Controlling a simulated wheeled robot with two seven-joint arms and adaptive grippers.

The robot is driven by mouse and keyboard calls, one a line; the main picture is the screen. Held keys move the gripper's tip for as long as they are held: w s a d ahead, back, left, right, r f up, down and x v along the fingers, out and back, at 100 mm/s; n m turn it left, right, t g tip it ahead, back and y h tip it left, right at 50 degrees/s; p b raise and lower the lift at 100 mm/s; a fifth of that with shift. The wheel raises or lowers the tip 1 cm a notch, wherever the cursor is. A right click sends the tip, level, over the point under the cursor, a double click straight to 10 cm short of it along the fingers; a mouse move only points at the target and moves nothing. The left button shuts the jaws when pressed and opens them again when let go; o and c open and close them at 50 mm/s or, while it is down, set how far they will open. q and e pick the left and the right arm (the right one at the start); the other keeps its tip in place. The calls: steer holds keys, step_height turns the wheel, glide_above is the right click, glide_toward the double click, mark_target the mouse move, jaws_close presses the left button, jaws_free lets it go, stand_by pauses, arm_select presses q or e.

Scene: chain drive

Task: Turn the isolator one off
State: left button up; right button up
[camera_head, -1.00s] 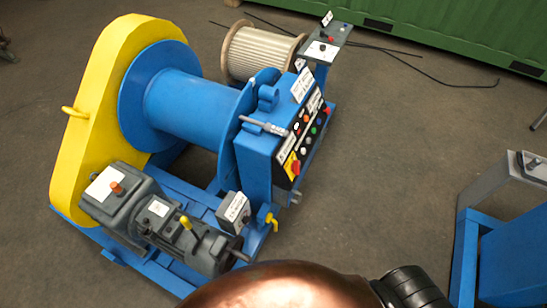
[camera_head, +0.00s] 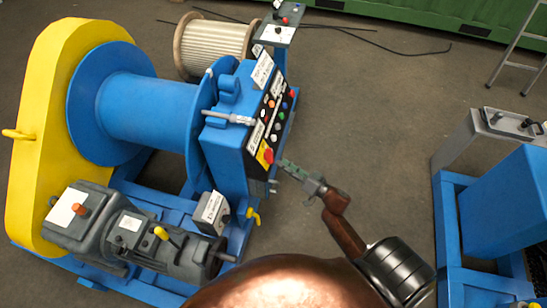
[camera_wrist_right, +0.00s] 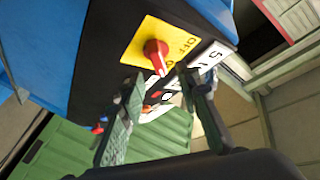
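The isolator is a red rotary handle (camera_head: 268,156) on a yellow plate, at the lower end of the black control panel on the blue winch cabinet (camera_head: 228,142). In the right wrist view the red handle (camera_wrist_right: 156,55) stands out from the yellow plate (camera_wrist_right: 155,42), which has "OFF" lettering on its right side. My right gripper (camera_head: 285,164) is just right of the isolator in the head view. In the wrist view its green fingers (camera_wrist_right: 161,82) are spread apart, just below the handle, with nothing between them. My left gripper is not in view.
Several coloured buttons (camera_head: 274,125) sit above the isolator on the panel. A lever (camera_head: 228,117) sticks out of the cabinet. The yellow chain guard (camera_head: 60,120) and motor (camera_head: 150,240) are at left. A blue frame (camera_head: 448,220) stands at right. Clear floor lies between.

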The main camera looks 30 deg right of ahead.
mark_target(270, 156)
steer(key=b+x, duration=0.1)
steer(key=x, duration=0.5)
steer(key=shift+w+f, duration=0.1)
steer(key=shift+w, duration=0.1)
steer(key=shift+c, duration=0.5)
jaws_close()
